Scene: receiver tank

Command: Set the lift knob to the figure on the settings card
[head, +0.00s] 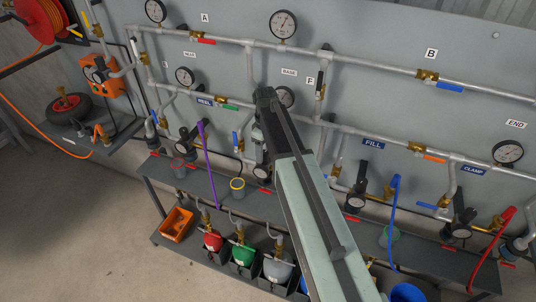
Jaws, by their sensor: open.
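My gripper (265,93) is the black end of my arm, raised in front of the wall panel near the middle of the view. It appears empty, with its fingertips small and dark against the panel. A regulator with a dark knob and a gauge (262,172) stands just left of my arm, partly covered by it. Its name plate is not visible, so I cannot tell whether it is the lift knob. No plate reading LIFT shows, and my arm hides part of the panel. I can make out no settings card.
Plates read REEL (204,101), FILL (373,143) and CLAMP (474,169). Pipes, valves and gauges cover the panel. Purple (207,165), blue (393,215) and red (490,250) hoses hang down. Floor at left is clear.

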